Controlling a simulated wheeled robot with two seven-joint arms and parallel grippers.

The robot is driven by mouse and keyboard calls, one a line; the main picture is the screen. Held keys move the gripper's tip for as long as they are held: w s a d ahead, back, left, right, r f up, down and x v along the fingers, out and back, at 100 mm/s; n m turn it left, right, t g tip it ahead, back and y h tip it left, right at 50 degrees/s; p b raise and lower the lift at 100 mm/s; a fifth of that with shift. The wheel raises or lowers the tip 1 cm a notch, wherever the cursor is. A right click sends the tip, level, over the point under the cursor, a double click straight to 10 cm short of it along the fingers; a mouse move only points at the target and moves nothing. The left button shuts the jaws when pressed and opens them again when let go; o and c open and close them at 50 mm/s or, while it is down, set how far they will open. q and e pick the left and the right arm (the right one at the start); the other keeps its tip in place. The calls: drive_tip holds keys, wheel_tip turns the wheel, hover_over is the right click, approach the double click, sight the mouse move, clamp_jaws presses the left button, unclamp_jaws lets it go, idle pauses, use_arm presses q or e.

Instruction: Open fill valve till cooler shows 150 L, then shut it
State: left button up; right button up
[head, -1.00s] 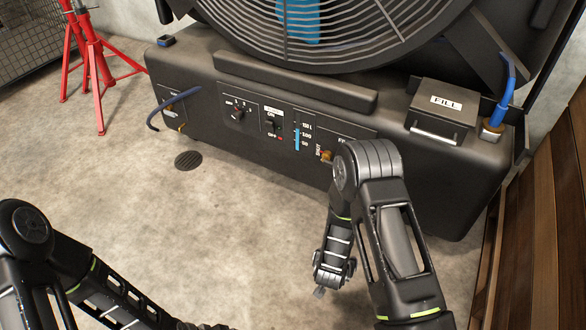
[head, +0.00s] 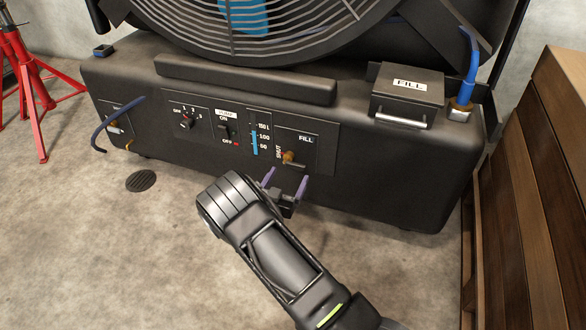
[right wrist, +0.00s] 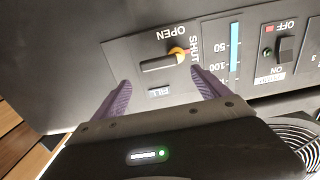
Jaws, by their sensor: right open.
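The fill valve (head: 289,157) has a brass hub and a short lever on the cooler's front panel, beside a SHUT label. In the right wrist view the valve lever (right wrist: 160,64) lies sideways from the hub, with OPEN and SHUT printed near it. The level gauge (head: 254,143) shows a blue column a little above the 100 mark and below 150 L. My right gripper (head: 285,182) is open and empty, its purple fingers just below and in front of the valve. In the right wrist view its fingertips (right wrist: 161,82) spread to either side of the lever, apart from it. My left gripper is out of view.
The cooler (head: 400,185) carries a fan grille, a speed dial (head: 187,120), an on/off switch (head: 225,131) and a FILL box (head: 407,92) on top. Wooden slats (head: 540,190) stand close at right. A floor drain (head: 141,181) and open concrete lie at left.

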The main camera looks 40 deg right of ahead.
sight(295, 165)
drive_tip(key=b+x, duration=0.1)
drive_tip(key=x, duration=0.4)
drive_tip(key=shift+f+b, duration=0.15)
drive_tip(key=shift+b, duration=0.15)
drive_tip(key=shift+w+d, duration=0.2)
drive_tip(key=shift+d, duration=0.15)
drive_tip(key=shift+c, duration=0.5)
clamp_jaws()
